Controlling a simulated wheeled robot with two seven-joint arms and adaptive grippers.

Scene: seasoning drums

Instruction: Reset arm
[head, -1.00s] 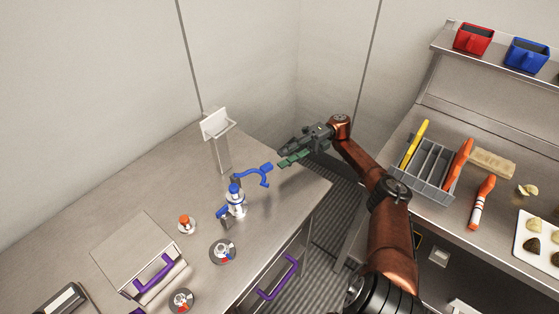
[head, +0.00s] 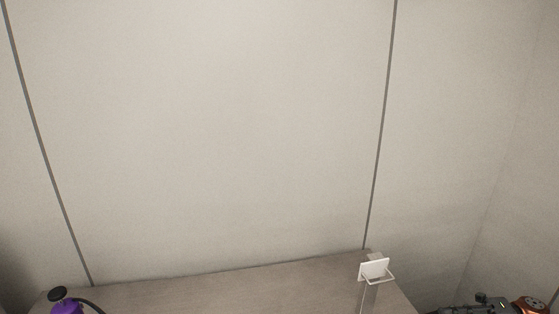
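My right arm shows only in the bottom right corner of the head view, with a copper-brown link and the dark upper part of my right gripper (head: 482,304). The bottom edge of the picture cuts the gripper off, so I cannot see whether its fingers are open or shut, or whether they hold anything. It is to the right of the metal counter (head: 250,285). My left arm and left gripper are not in view.
A white sign plate (head: 373,269) on a metal stand is at the counter's back right. A purple item with a black knob (head: 60,294) shows at the bottom left. Bare wall panels (head: 230,130) fill most of the view.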

